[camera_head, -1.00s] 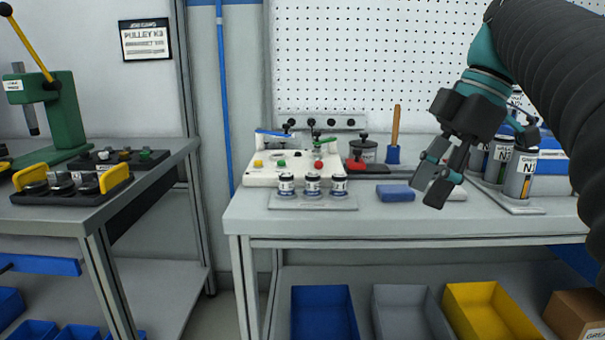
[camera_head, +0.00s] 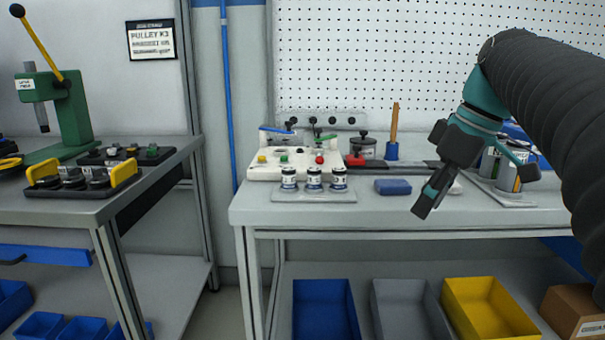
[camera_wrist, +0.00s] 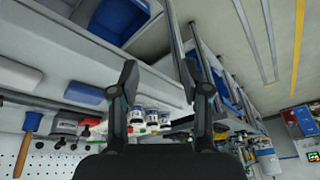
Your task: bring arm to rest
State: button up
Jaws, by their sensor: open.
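My gripper (camera_head: 432,203) hangs at the right in the head view, above the front part of the right workbench (camera_head: 400,220), pointing down and to the left. In the wrist view my gripper (camera_wrist: 163,80) shows two dark fingers spread apart with nothing between them. My arm, in a dark ribbed sleeve, comes in from the right edge and hides part of the bench's right end.
Several small jars (camera_head: 314,180) stand on a tray left of my gripper. A blue block (camera_head: 393,187) lies nearer to it. Grey canisters (camera_head: 508,175) stand behind my wrist. Blue, grey and yellow bins (camera_head: 490,306) sit below. A green press (camera_head: 68,110) is on the left bench.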

jog(key=s+f+m+t+h, duration=0.2)
jog(key=s+f+m+h, duration=0.15)
jog(key=f+m, duration=0.75)
jog(key=s+a+f+n+t, duration=0.1)
jog(key=s+a+f, duration=0.3)
jog(key=s+f, duration=0.7)
jog(key=shift+s+a+t, duration=0.25)
jog(key=shift+s+t, duration=0.05)
jog(key=shift+s, duration=0.2)
